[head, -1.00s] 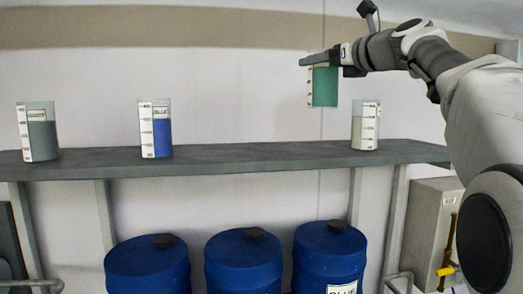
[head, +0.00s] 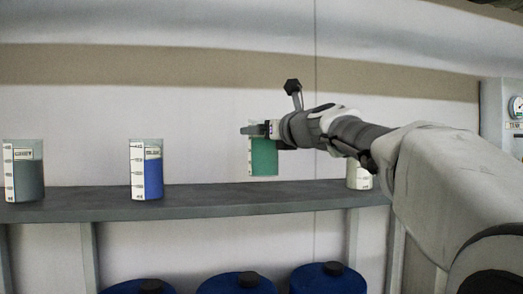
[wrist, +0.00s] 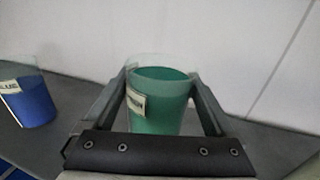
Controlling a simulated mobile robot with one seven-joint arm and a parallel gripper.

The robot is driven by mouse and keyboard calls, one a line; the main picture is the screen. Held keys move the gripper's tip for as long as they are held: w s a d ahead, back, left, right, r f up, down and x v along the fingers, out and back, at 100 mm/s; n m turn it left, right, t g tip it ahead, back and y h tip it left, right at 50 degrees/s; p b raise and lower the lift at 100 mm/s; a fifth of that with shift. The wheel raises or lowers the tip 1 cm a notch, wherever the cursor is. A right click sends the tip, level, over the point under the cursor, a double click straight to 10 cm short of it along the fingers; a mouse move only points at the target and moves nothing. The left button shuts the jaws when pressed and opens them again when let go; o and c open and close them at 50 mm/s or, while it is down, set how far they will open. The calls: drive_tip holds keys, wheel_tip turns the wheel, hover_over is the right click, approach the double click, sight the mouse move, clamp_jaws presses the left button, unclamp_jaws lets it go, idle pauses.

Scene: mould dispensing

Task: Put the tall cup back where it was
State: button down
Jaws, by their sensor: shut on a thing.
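The tall cup (head: 264,160), clear with green content and a white scale strip, is between the fingers of my gripper (head: 258,129). In the head view it is upright, with its bottom close above the grey shelf (head: 230,200); I cannot tell whether it touches. The wrist view also shows the green cup (wrist: 158,105) from above, with one finger on each side and a label on its left. My gripper is shut on it near its upper part.
A blue cup (head: 147,170) and a grey cup (head: 24,171) stand to the left on the shelf. A pale cup (head: 358,175) stands to the right, partly hidden by my arm. Blue drums (head: 328,280) are below. Bare shelf lies between the blue and pale cups.

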sight(263, 148)
drive_tip(key=shift+a+f, duration=0.1)
drive_tip(key=shift+f, duration=1.9)
unclamp_jaws()
drive_tip(key=shift+f, duration=0.2)
drive_tip(key=shift+r, duration=0.1)
drive_tip(key=shift+s, duration=0.1)
drive_tip(key=b+v, duration=0.2)
drive_tip(key=v, duration=1)
drive_tip(key=shift+b, duration=0.3)
